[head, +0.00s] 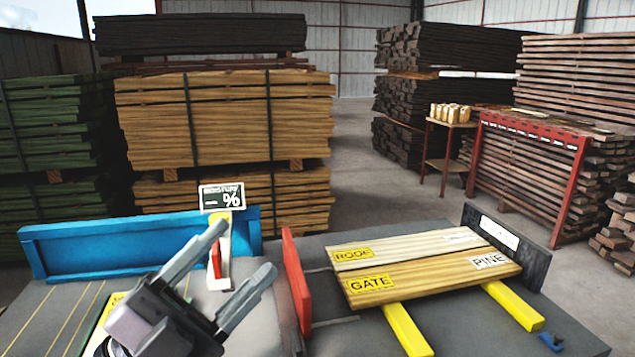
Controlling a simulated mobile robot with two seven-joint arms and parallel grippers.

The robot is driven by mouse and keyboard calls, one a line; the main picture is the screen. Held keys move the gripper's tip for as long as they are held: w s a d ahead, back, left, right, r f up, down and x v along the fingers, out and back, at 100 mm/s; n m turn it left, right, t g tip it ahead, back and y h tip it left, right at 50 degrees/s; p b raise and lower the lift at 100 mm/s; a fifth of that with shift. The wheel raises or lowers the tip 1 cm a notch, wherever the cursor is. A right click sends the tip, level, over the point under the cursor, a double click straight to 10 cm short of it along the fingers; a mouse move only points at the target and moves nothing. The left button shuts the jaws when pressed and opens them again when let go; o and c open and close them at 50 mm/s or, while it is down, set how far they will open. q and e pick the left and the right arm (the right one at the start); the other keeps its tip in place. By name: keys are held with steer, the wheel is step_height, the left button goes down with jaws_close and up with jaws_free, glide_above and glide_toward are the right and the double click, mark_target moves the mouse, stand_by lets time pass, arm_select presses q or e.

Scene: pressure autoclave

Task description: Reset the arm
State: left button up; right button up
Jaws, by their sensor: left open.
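My left gripper (243,264) is in the lower left part of the head view, above the grey bench. Its two grey fingers are spread apart with nothing between them. Behind the fingers stands a small post with a red lever (215,262) and a black display sign with a percent mark (222,197). I cannot tell whether the gripper touches the post; the fingers overlap it in the picture. My right gripper is not in view.
A blue rail (120,246) edges the bench (590,335). Timber stacks (225,120) stand behind.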

arm_select(q)
steer(key=w+a+f+n+t+y, duration=0.35)
steer(key=a+f+n+y, duration=0.95)
steer(key=f+n+y, duration=0.45)
steer(key=s+f+n+g+y, duration=0.1)
steer(key=s+f+g, duration=0.1)
steer(key=f, duration=0.1)
steer(key=s+a+f+n+g+y, duration=0.1)
steer(key=s+f+g, duration=0.1)
steer(key=f+g, duration=0.1)
steer(key=s+a+f+n+g+y, duration=0.1)
steer(key=s+f+n+g, duration=0.1)
steer(key=f, duration=0.3)
steer(key=shift+s+a+f+g+y, duration=0.15)
steer(key=shift+s+a+g+y, duration=0.1)
steer(key=shift+g, duration=0.1)
steer(key=s+f+g+h, duration=0.1)
steer(key=s+f+g, duration=0.65)
steer(key=s, duration=0.55)
steer(key=w+d+f+t+h, duration=0.1)
steer(key=w+d+f+t, duration=0.1)
steer(key=f, duration=0.3)
steer(key=w+d+f+t+h, duration=0.1)
steer(key=w+f+t, duration=0.3)
steer(key=f+t, duration=0.1)
steer(key=shift+w+d+f+b, duration=0.25)
steer(key=shift+d+f+b, duration=0.1)
steer(key=shift+f+b, duration=0.1)
